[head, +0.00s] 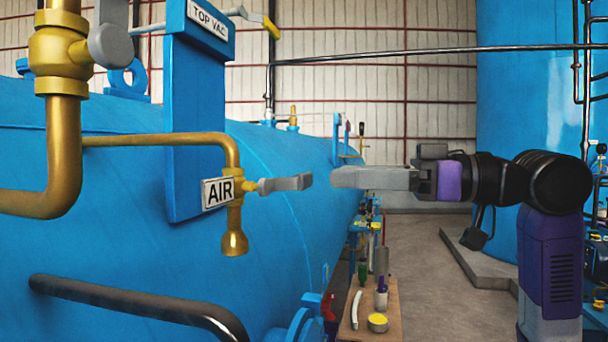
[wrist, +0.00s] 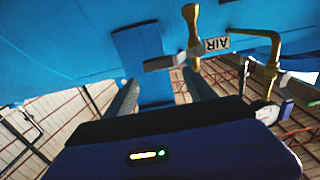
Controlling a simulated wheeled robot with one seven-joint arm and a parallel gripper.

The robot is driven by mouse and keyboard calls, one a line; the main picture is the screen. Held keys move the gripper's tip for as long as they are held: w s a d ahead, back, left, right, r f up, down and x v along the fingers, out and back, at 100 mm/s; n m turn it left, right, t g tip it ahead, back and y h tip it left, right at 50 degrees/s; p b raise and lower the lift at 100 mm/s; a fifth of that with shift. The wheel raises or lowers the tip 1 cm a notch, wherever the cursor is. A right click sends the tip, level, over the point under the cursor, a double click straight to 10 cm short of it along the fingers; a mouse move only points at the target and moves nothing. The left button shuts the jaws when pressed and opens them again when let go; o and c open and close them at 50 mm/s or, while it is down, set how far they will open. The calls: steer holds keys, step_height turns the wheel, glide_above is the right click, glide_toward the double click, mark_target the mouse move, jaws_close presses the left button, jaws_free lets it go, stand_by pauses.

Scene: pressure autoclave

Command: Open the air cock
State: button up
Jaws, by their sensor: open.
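The air cock (head: 236,190) is a brass valve beside a white AIR label (head: 217,193), on a brass pipe at the blue vessel. Its grey lever (head: 286,183) sticks out about level to the right, towards my gripper. My gripper (head: 334,177) is level with the lever, just right of its free end, with a small gap showing in the head view. In the wrist view the label appears upside down, and the lever (wrist: 166,62) lies ahead across the space between the two open fingers (wrist: 160,80). The gripper holds nothing.
The large blue vessel (head: 120,240) fills the left. A TOP VAC label (head: 208,18) and another grey lever (head: 245,14) are above. A dark handrail (head: 140,300) is below. A small bench (head: 390,318) with bottles stands under my arm.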

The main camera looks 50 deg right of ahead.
mark_target(309, 175)
steer(key=p+x, duration=0.2)
steer(key=x, duration=0.5)
steer(key=shift+w+a, duration=0.1)
steer(key=shift+w, duration=0.15)
steer(key=shift+c, duration=0.2)
jaws_close()
